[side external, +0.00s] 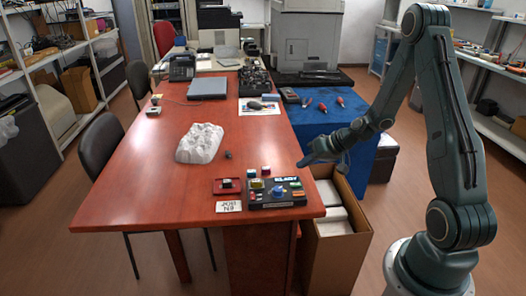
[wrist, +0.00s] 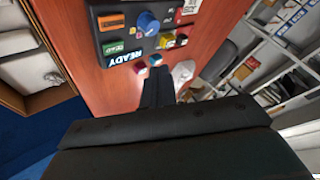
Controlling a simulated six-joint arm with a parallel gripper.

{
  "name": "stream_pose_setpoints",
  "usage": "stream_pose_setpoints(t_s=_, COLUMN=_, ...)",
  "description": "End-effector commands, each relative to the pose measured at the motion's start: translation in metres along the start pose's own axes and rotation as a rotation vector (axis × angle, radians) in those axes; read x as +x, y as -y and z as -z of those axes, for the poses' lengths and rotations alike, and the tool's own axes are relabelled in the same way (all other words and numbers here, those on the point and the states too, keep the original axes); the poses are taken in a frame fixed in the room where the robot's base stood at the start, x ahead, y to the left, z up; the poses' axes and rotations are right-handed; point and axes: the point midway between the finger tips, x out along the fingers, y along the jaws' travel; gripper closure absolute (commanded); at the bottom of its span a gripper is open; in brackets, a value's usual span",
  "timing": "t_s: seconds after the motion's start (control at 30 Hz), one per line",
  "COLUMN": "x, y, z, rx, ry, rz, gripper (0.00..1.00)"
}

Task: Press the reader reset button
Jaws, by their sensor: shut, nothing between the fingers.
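A black control panel (side external: 262,203) lies near the front right corner of the red-brown table, with a READY display (side external: 287,180) and a blue knob (side external: 277,191). In the wrist view the panel (wrist: 112,22) is at the top, with its READY plate (wrist: 125,60), blue knob (wrist: 148,20) and a small green label (wrist: 112,47). I cannot tell which part is the reader reset button. My gripper (side external: 303,162) is shut and empty, above the table's right edge, behind and right of the panel. Its fingers (wrist: 157,75) point toward small coloured blocks beyond them.
Small coloured blocks (side external: 265,171) sit behind the panel. A red tray (side external: 217,187) and a white card (side external: 229,207) lie left of it. A white lumpy object (side external: 200,142) is farther back. An open cardboard box (side external: 345,262) stands beside the table. The left front tabletop is clear.

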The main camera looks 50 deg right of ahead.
Motion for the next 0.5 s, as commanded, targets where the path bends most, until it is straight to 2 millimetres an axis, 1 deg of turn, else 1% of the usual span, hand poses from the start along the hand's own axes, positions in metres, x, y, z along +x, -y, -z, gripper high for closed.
stream_pose_setpoints(t_s=0.27, x=0.003, y=-0.002, z=-0.002, rx=0.0, ry=0.001, rz=0.0, gripper=1.0)
stream_pose_setpoints(t_s=0.5, x=0.013, y=-0.009, z=-0.01, rx=0.002, ry=0.002, rz=0.001, gripper=1.0)
